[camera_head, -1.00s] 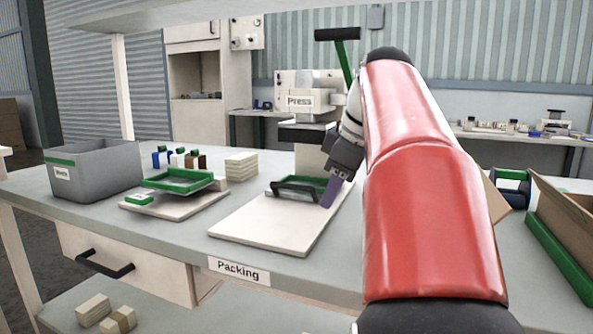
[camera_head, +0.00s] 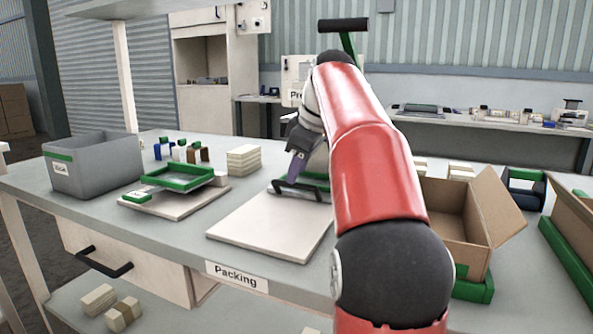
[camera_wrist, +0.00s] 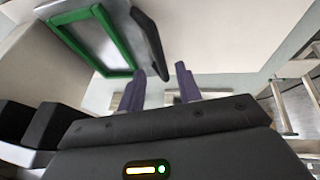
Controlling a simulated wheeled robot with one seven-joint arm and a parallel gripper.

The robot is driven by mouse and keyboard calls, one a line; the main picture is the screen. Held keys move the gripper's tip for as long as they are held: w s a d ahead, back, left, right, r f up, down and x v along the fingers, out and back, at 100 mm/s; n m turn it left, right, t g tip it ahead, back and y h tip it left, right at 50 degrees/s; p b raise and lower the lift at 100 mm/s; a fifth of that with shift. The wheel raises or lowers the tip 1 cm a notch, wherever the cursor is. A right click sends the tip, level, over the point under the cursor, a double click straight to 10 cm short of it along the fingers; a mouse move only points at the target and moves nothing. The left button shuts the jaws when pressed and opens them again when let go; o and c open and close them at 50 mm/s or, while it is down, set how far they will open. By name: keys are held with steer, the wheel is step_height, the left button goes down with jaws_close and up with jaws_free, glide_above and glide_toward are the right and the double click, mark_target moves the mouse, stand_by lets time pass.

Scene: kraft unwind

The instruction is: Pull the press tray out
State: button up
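The press tray has a green frame (camera_head: 317,186) and a dark bar handle (camera_head: 303,193) on its near side. It sits at the back of a pale board on the packing table, below the press (camera_head: 296,97), which is mostly hidden by my arm. In the wrist view the green frame (camera_wrist: 115,45) is at upper left, with the curved black handle (camera_wrist: 150,42) beside it. My gripper (camera_head: 291,181) points down at the handle. In the wrist view my gripper (camera_wrist: 161,72) has its purple fingers apart, the handle's near end showing between their tips; I cannot tell whether they touch it.
The pale board (camera_head: 262,230) is bare in front of the handle. Left of it are a green-framed tray (camera_head: 178,180), stacked pale blocks (camera_head: 243,160) and a grey bin (camera_head: 95,165). An open cardboard box (camera_head: 462,215) stands right of my arm.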

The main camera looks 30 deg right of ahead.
steer(key=shift+x, duration=1.15)
steer(key=shift+s, duration=0.1)
jaws_close()
